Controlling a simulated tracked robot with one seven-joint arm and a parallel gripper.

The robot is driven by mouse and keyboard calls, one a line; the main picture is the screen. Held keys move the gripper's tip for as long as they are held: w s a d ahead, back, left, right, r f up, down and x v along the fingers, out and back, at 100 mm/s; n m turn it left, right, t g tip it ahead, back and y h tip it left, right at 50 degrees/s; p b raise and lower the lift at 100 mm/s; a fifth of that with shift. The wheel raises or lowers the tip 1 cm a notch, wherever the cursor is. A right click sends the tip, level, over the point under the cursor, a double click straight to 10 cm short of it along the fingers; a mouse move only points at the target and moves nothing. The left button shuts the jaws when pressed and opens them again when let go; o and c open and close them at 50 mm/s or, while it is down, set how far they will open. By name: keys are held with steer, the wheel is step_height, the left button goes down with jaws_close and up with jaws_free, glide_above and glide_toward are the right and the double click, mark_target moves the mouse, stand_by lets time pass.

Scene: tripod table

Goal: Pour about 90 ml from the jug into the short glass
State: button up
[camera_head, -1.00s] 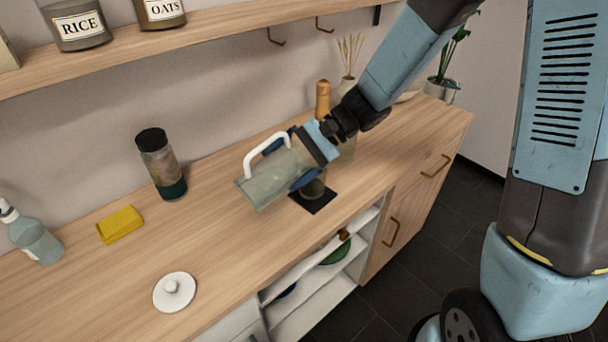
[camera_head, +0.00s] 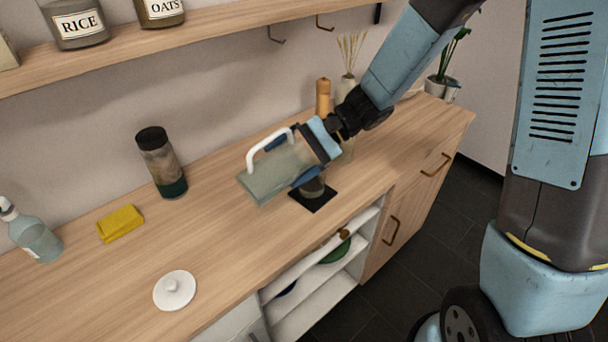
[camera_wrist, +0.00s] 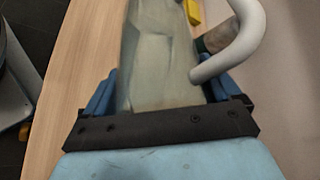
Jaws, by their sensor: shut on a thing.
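The jug (camera_head: 270,175) is clear with a white handle, and it lies tilted nearly on its side above the counter. My gripper (camera_head: 298,160) is shut on the jug from its right. In the wrist view the jug (camera_wrist: 158,60) sits between the blue fingers, with the white handle on the right. A small dark-looking glass (camera_head: 312,188) stands on a black square mat (camera_head: 314,202), below and partly behind my gripper. I cannot tell how much liquid is in the jug or the glass.
A wooden mill (camera_head: 323,97) and a reed vase (camera_head: 347,90) are behind my gripper.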

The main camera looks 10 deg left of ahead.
steer(key=shift+s+a+f+t+h, duration=0.15)
steer(key=shift+s+a+t+h, duration=0.2)
steer(key=shift+s+a, duration=0.2)
steer(key=shift+s+a+f+n+t+h, duration=0.1)
steer(key=shift+s+f+n+t+h, duration=0.1)
steer(key=shift+f+t+h, duration=0.3)
steer(key=shift+s+a+f+n+t+h, duration=0.1)
steer(key=shift+f+n+t+h, duration=0.1)
steer(key=shift+t+h, duration=0.4)
steer(key=shift+w+d+f+h, duration=0.1)
steer(key=shift+f+h, duration=0.05)
steer(key=shift+h, duration=0.1)
steer(key=shift+r+t, duration=0.2)
steer(key=shift+t, duration=0.15)
steer(key=shift+r+h, duration=0.1)
steer(key=shift+h, duration=0.3)
